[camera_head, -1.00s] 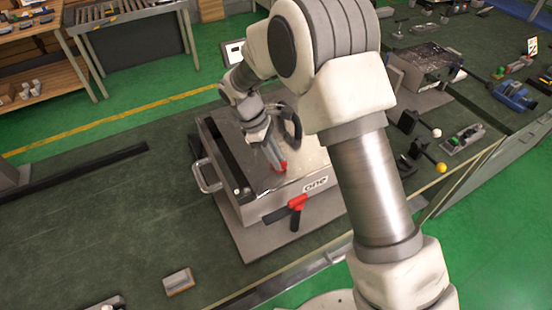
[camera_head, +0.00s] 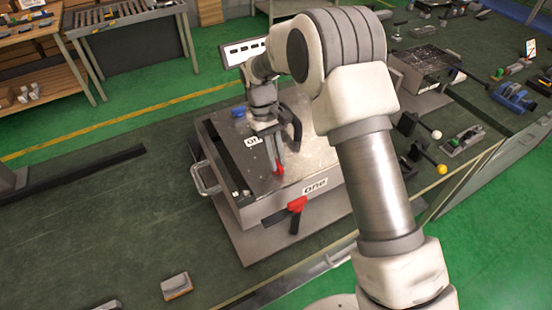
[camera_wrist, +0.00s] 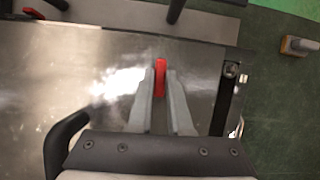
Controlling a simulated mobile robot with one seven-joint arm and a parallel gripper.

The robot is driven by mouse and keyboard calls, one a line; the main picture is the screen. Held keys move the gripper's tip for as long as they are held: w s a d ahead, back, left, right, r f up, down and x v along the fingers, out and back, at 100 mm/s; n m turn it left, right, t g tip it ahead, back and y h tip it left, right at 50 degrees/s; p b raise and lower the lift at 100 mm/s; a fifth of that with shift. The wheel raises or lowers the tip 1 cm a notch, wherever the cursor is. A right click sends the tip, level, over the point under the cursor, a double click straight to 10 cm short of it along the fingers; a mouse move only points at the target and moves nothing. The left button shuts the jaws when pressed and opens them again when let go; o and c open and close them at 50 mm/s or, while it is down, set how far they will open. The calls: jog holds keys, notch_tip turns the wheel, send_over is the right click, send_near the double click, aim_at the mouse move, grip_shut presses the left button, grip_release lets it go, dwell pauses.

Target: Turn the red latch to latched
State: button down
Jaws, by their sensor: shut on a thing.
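My gripper (camera_head: 277,165) points down onto the top of a metal box (camera_head: 235,165) marked "one". Its two grey fingers are shut on a small red latch (camera_head: 280,169) on the box's top. In the wrist view, the red latch (camera_wrist: 160,66) stands upright in the picture between the fingertips of my gripper (camera_wrist: 161,82). Its lower end is partly hidden by the fingers. A second red part, a red-and-black handle (camera_head: 297,206), is on the box's front side, apart from my gripper. It also shows at the wrist view's upper left (camera_wrist: 32,13).
The box rests on a grey plate (camera_head: 255,250) on a dark green bench. A metal side handle (camera_head: 205,178) sticks out at its left. A blue part (camera_head: 238,112) is on its top. A small block (camera_head: 177,286) lies at the front left. Other fixtures crowd the right.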

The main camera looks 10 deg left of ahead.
jog(key=shift+m, duration=0.4)
jog(key=c, duration=0.8)
grip_release()
jog(key=shift+c, duration=0.2)
jog(key=v, duration=1.7)
jog(key=shift+d+r, duration=0.2)
jog(key=shift+r, duration=0.1)
jog(key=shift+w, duration=0.1)
